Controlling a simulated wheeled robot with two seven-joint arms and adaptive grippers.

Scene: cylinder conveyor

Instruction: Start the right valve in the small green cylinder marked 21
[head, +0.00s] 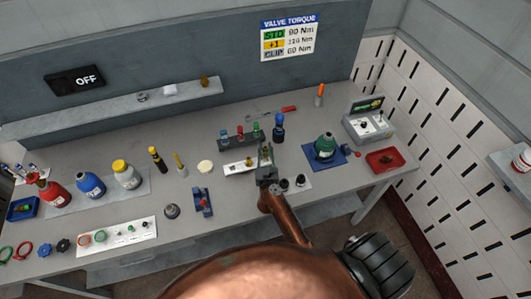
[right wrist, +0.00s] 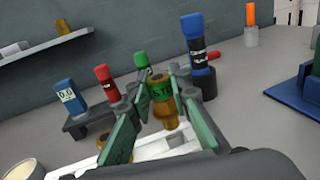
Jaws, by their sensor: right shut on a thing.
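A squat green cylinder (head: 325,146) with a white label stands on a blue mat right of my right gripper; I cannot read its number. My right gripper (head: 266,160) is over the middle of the bench. In the right wrist view its green fingers (right wrist: 155,100) are shut on a brass valve (right wrist: 161,92) with a green marked band. The valve is upright above a white tray (right wrist: 178,142); whether it touches the tray is unclear. Another brass piece (right wrist: 102,141) is partly hidden behind the left finger. My left gripper is not in view.
A rack (head: 232,141) with blue, red and green pieces stands behind the gripper. A red tray (head: 384,160) and a control box (head: 368,122) are at right. Larger cylinders stand at left.

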